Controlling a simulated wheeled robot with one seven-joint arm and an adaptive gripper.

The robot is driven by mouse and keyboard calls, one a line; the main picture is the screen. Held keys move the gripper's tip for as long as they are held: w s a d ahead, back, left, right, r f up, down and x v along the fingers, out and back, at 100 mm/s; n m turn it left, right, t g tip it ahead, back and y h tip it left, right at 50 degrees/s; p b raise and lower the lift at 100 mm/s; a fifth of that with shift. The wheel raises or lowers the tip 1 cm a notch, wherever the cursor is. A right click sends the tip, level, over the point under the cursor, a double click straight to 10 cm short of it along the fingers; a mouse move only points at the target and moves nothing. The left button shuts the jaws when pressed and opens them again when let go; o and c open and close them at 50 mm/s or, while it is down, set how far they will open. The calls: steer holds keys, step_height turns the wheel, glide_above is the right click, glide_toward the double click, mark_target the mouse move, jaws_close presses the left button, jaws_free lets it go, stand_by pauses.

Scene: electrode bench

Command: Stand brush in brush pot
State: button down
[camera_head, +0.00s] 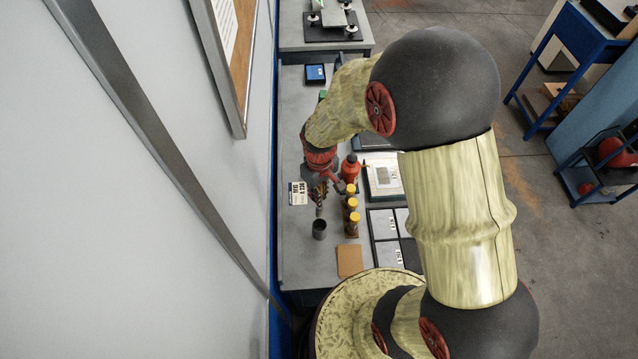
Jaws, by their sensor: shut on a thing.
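A small dark cylindrical pot (319,230), which looks like the brush pot, stands upright on the grey bench with its dark mouth facing up. My gripper (320,187) is shut behind the pot in the picture, on a thin brush (319,210). Only a short lower part of the brush shows, just above the pot's far rim in the picture. I cannot tell whether its tip is over the mouth or behind the pot. The fingers are small here and partly covered by the red wrist.
Several yellow-capped brown bottles (352,216) stand in a row right of the pot. A red bottle (350,168) is behind them. A tan square pad (350,260) lies in front. A white label card (297,193) lies left of my gripper. The wall borders the bench on the left.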

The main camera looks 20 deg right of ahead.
mark_target(320, 214)
steer(key=shift+s+f+b, duration=0.15)
steer(key=shift+f+b, duration=0.2)
steer(key=shift+f, duration=0.2)
steer(key=shift+f+b, duration=0.4)
steer(key=shift+f, duration=0.15)
steer(key=shift+f+b, duration=3.5)
steer(key=shift+f, duration=1.7)
steer(key=c, duration=1.8)
jaws_free()
step_height(320, 214, up, 12)
steer(key=shift+r, duration=0.1)
